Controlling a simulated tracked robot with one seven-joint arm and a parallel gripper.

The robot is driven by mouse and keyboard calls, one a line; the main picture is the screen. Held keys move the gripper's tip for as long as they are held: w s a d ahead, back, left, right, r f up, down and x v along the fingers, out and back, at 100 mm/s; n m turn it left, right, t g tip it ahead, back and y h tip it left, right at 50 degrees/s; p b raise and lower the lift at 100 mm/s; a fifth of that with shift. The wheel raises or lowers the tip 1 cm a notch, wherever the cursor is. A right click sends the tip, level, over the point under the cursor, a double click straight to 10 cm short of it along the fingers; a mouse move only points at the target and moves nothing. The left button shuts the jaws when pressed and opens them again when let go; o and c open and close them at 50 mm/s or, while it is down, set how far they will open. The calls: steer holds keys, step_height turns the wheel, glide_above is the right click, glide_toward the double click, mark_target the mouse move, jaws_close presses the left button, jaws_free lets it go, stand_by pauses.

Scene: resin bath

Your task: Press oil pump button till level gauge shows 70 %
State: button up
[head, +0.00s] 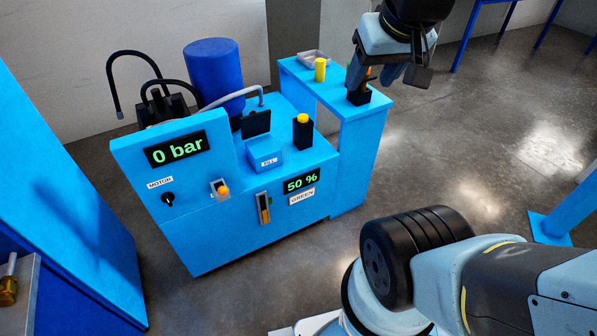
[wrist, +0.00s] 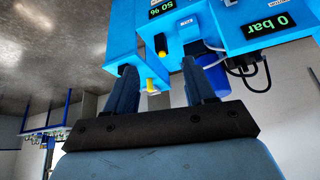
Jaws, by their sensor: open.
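The level gauge display (head: 301,181) on the blue machine's front reads 50 %; a label under it says GREEN. A sight gauge (head: 264,207) with an orange column is left of it. A black box (head: 303,133) with a yellow button (head: 303,118) on top stands on the machine behind the display; the button also shows in the wrist view (wrist: 163,54). No readable label confirms it as the oil pump button. My gripper (head: 387,80) is open and empty above the side table, right of and apart from the button. Its fingers also show in the wrist view (wrist: 165,85).
A pressure display (head: 176,149) reads 0 bar. A blue tank (head: 213,72) and a hose stand behind.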

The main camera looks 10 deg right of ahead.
jaws_close()
stand_by(1.5)
